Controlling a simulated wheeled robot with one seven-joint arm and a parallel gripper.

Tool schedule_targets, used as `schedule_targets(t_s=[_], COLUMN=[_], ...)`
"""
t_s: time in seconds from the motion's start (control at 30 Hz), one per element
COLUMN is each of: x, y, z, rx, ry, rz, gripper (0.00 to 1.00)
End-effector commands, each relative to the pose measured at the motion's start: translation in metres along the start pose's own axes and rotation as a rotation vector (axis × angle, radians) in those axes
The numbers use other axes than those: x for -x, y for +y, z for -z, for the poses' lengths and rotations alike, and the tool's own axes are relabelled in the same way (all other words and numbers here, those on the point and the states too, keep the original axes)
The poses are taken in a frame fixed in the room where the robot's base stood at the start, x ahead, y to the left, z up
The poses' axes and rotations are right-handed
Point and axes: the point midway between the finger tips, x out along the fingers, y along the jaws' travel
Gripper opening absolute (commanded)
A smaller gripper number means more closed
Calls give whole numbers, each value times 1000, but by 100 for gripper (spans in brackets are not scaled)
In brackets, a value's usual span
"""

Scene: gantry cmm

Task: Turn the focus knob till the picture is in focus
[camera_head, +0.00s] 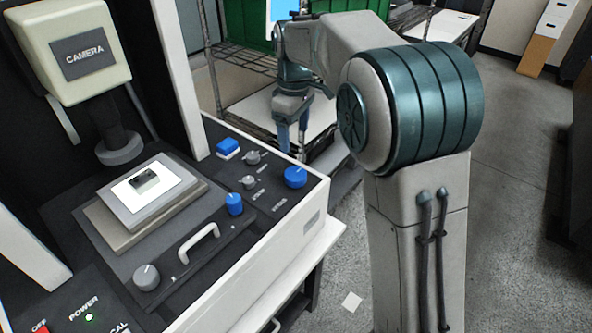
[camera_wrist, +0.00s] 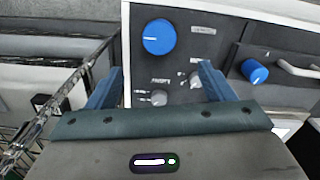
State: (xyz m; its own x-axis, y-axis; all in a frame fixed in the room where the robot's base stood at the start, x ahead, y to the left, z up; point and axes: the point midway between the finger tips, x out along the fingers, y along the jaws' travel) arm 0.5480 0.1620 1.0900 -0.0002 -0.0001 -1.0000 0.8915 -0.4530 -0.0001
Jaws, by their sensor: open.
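A large blue knob (camera_head: 295,177) stands at the right end of the machine's dark panel; its small label is too blurred to read for certain. In the wrist view the same blue knob (camera_wrist: 158,37) lies ahead of the fingertips with a white pointer mark. My gripper (camera_head: 293,143) hangs by the panel's far right edge, and its fingers (camera_wrist: 161,70) are apart, empty and clear of the knob.
A wire rack (camera_head: 235,100) stands behind my gripper. Open floor (camera_head: 520,220) lies right.

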Motion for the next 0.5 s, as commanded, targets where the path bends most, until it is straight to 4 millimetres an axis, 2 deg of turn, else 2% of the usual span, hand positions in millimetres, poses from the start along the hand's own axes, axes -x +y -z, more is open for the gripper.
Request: schedule_targets(t_s=[0.3,0.5], x=[-67,-103], y=[-1,0], z=[-2,-2], rx=[-4,-3], ry=[-4,-3], rz=[4,2], gripper=[75,75])
